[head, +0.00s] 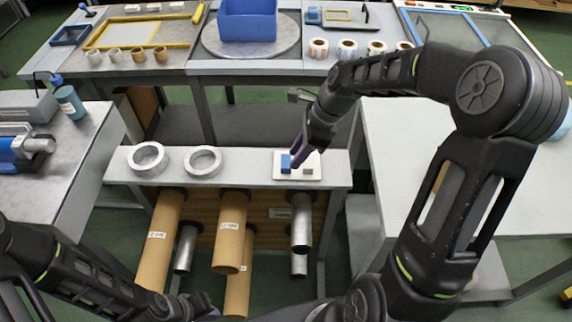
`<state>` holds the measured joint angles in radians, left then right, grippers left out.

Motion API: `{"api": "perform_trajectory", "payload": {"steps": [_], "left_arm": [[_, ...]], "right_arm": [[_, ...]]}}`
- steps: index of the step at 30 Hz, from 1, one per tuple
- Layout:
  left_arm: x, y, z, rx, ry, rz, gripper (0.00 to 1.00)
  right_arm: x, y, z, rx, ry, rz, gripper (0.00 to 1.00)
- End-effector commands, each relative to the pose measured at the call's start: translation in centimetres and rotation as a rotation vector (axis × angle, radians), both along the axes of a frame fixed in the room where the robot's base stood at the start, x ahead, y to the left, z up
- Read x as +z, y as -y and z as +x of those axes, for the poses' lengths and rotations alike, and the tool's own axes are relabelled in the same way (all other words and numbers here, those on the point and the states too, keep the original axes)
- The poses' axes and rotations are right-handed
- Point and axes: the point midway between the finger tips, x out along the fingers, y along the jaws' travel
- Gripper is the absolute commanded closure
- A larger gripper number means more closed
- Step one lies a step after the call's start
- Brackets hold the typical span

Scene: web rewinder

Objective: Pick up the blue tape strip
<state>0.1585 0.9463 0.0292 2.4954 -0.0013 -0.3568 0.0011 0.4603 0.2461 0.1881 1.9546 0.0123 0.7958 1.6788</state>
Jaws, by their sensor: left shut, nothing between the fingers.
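The blue tape strip (285,164) is a small blue piece on the left part of a white plate (297,178), at the right end of the narrow grey shelf. My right gripper (298,159) points down at the plate, its tips just right of the blue strip. I cannot tell whether it touches the strip or whether its fingers are apart. My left gripper (208,309) is low at the bottom edge, far from the plate, shut and empty; it is mostly hidden by my arm.
A small grey block (308,171) sits on the same plate. Two metal rings (147,158) (203,162) lie on the shelf (240,172) to the left. Cardboard tubes (229,245) and metal tubes hang below it. A white table (405,150) stands at right, and a workbench runs behind.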

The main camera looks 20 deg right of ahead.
Motion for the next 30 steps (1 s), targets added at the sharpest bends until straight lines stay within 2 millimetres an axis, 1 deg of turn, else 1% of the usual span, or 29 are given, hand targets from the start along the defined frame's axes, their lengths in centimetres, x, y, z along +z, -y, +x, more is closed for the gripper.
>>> {"api": "perform_trajectory", "payload": {"steps": [5,12,15,18,30], "left_arm": [[0.1,0.0,0.0,0.000,0.000,0.000,1.00],[0.6,0.0,0.0,0.000,0.000,0.000,1.00],[0.6,0.0,0.0,0.000,0.000,0.000,1.00],[0.6,0.0,0.0,0.000,0.000,0.000,1.00],[0.6,0.0,0.0,0.000,0.000,0.000,1.00]], "right_arm": [[-0.6,-0.1,0.1,0.000,-0.001,-0.001,0.72],[-3.8,-1.2,0.5,0.001,-0.004,0.002,0.72],[-4.7,-1.5,0.7,0.001,-0.001,0.002,0.72],[-4.9,-1.6,0.8,0.000,0.001,0.001,0.72],[-4.9,-1.6,0.8,0.000,0.001,0.001,0.72]]}}
